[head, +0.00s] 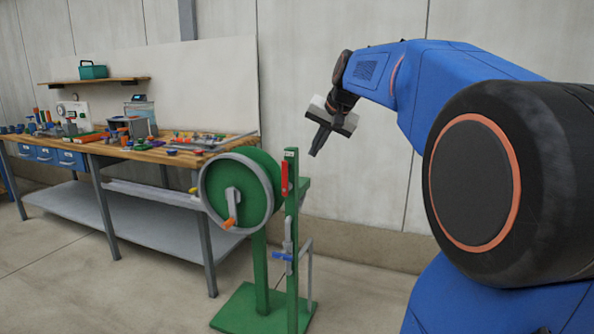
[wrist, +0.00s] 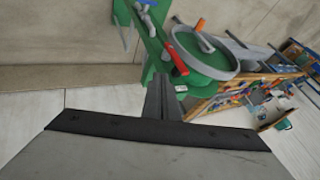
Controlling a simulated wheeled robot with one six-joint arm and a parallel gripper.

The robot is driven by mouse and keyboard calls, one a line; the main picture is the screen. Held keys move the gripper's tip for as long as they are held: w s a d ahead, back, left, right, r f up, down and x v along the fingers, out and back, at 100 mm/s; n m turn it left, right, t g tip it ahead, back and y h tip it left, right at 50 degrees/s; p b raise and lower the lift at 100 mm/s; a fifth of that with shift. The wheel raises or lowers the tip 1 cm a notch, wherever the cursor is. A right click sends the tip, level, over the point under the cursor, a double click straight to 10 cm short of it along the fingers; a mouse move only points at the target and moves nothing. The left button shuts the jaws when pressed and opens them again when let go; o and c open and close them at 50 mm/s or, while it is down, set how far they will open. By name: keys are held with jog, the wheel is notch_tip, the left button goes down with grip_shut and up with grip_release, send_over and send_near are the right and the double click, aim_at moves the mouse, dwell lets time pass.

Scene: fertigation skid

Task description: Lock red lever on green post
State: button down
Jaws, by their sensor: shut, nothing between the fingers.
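The red lever (head: 284,178) hangs close along the upper part of the green post (head: 291,235) in the head view. In the wrist view the red lever (wrist: 174,58) lies along the green post (wrist: 152,42), just beyond my fingers. My gripper (head: 314,153) is up and to the right of the post in the head view, apart from it, pointing down and left. It is shut and empty. In the wrist view my gripper's fingers (wrist: 161,85) are together, and part of the post's top is hidden behind them.
A green stand carries a grey-rimmed handwheel (head: 236,190) with an orange handle, beside the post. A blue-handled valve (head: 284,256) and grey pipe sit lower on the post. A cluttered workbench (head: 130,150) stands at left. The floor right of the stand looks clear.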

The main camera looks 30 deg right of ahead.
jog(key=shift+d+r, duration=0.15)
jog(key=shift+d, duration=0.1)
send_near(287, 177)
notch_tip(287, 177, down, 3)
jog(key=w+d, duration=0.2)
jog(key=shift+w+a, duration=0.4)
jog(key=shift+w, duration=0.25)
dwell(0.4)
